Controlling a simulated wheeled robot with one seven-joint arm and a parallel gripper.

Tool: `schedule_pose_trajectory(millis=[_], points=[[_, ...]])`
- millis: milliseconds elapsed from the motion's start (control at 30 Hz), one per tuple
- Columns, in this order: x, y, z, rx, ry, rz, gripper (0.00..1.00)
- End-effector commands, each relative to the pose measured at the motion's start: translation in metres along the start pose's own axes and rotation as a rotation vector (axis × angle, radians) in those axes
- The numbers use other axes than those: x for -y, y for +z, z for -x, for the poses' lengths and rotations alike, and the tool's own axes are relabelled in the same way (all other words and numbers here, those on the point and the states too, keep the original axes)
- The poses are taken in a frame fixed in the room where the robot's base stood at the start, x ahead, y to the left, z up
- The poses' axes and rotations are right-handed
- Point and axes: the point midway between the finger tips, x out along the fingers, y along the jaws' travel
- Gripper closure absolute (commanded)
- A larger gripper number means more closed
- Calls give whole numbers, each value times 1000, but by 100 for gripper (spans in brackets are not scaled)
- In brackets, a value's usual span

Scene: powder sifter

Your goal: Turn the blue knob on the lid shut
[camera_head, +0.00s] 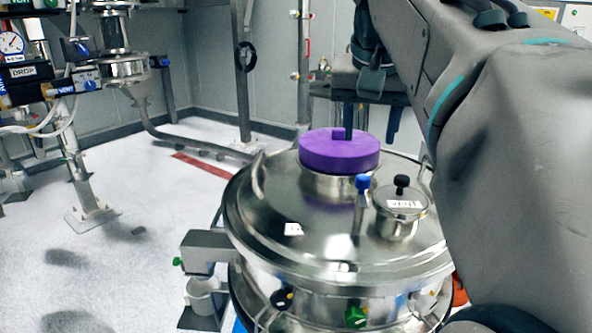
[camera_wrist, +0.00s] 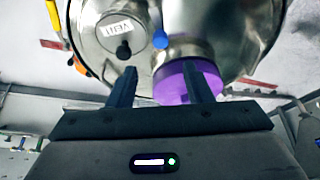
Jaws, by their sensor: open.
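The blue knob (camera_head: 362,183) tops a thin upright metal stem on the steel lid (camera_head: 290,205) of a round vessel. In the wrist view the blue knob (camera_wrist: 160,39) appears just beyond the space between my fingertips, apart from both. My gripper (camera_wrist: 160,70) is open, with nothing between its fingers close up.
A purple cap (camera_head: 340,151) stands on the lid beside the blue knob, partly behind my right finger in the wrist view. A black knob (camera_head: 402,181) sits on the small VENT cover (camera_head: 400,200). Valves and gauges stand at left; open floor lies between.

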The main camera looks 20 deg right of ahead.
Motion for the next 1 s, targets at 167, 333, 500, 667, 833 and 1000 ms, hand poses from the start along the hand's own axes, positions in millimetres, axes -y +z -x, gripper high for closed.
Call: schedule_pose_trajectory(millis=[167,333,500,667,833,1000], points=[[0,1,-43,3,1,0,54],[0,1,-76,3,1,0,54],[0,1,-98,1,0,1,54],[0,0,-107,0,0,1,54],[0,0,-108,-1,-1,1,54],[0,0,-108,-1,-1,1,71]])
